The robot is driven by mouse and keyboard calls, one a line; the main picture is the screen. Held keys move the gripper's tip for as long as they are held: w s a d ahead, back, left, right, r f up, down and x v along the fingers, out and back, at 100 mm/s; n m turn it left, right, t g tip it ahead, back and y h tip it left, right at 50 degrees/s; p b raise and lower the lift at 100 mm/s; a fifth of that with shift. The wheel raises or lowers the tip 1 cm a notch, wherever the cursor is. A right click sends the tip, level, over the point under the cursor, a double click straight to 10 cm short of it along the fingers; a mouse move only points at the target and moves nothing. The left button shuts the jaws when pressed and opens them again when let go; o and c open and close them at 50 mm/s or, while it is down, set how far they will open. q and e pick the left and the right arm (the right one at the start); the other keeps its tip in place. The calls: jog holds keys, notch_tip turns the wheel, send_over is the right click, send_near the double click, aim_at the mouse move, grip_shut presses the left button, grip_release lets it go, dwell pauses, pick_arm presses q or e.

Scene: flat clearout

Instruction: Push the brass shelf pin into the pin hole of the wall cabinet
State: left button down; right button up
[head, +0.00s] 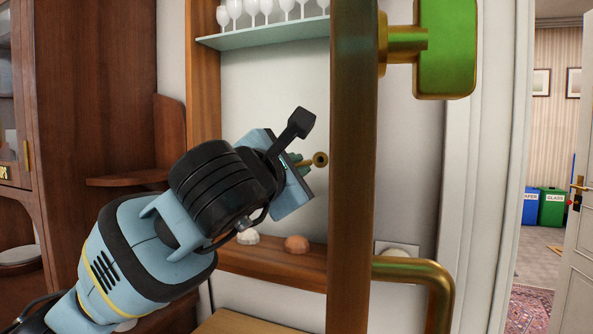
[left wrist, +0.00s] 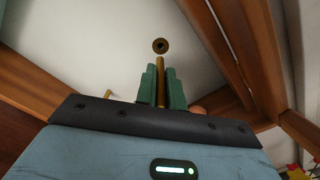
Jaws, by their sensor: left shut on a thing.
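My left gripper (head: 298,164) is in the middle of the head view, its green fingers shut on the brass shelf pin (head: 305,162). In the left wrist view the pin (left wrist: 160,85) stands between the two green fingers (left wrist: 160,88) and points away from the gripper. The pin hole (left wrist: 160,46) is a dark hole in a brass ring, just beyond the pin's tip, with a small gap in the picture. In the head view the ring (head: 320,159) is right beside the tip. The wall cabinet (head: 203,75) has a wooden frame and pale back. My right gripper is out of view.
An upright wooden panel edge (head: 352,170) stands close to the right of the gripper, with a brass handle (head: 430,275) below and a green block (head: 445,50) on a brass stem above. A glass shelf (head: 265,36) bears several glasses. Rounded objects (head: 297,244) sit on the lower shelf.

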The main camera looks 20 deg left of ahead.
aim_at(308, 163)
pick_arm(q)
jog(key=shift+w, duration=0.1)
jog(key=shift+w+d, duration=0.1)
jog(key=shift+w, duration=2.3)
jog(key=shift+b, duration=0.3)
jog(key=shift+w, duration=0.45)
jog(key=shift+w, duration=0.35)
jog(key=shift+w+d, duration=0.1)
jog(key=shift+w, duration=0.45)
